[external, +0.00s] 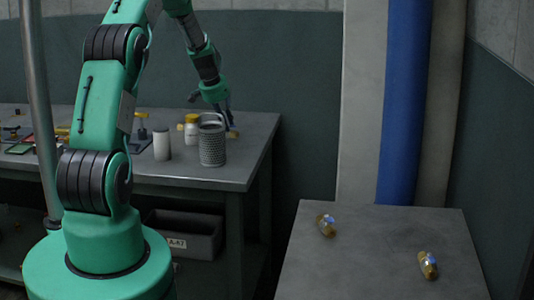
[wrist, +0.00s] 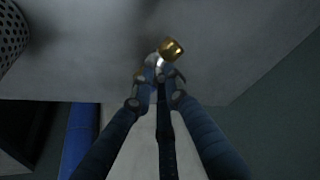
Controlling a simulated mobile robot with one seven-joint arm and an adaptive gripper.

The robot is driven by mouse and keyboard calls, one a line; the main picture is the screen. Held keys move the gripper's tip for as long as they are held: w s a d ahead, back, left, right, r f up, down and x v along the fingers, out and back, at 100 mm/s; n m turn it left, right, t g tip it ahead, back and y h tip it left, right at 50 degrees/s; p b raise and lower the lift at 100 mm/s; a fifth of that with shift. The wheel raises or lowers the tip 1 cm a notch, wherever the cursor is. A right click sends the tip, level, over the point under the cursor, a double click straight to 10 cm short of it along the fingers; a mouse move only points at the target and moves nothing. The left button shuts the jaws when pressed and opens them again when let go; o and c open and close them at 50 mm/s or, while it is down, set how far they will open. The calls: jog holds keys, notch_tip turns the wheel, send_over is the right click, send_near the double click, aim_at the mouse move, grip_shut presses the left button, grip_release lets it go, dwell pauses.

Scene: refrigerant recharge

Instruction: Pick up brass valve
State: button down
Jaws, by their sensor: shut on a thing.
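A small brass valve (wrist: 172,48) shows at my fingertips in the wrist view. My gripper (wrist: 158,77) is shut on it, and the fingers hide part of its body. In the external view my gripper (external: 221,108) reaches down at the right end of the grey workbench (external: 215,178), behind a perforated metal basket. A bit of the brass valve (external: 233,128) shows there beside the basket. I cannot tell whether the valve still touches the bench.
The perforated basket (external: 212,147) stands close to my gripper; it also shows in the wrist view (wrist: 9,36). A white cylinder (external: 162,145) and a yellow-capped bottle (external: 191,129) stand left of it. The nearer grey table (external: 375,250) is mostly clear. A blue pipe (external: 403,100) rises behind it.

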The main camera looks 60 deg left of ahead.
notch_tip(320, 180, up, 9)
jog(key=p, duration=0.1)
jog(key=shift+f+p, duration=0.2)
jog(key=shift+p, duration=0.15)
dwell(0.5)
dwell(0.3)
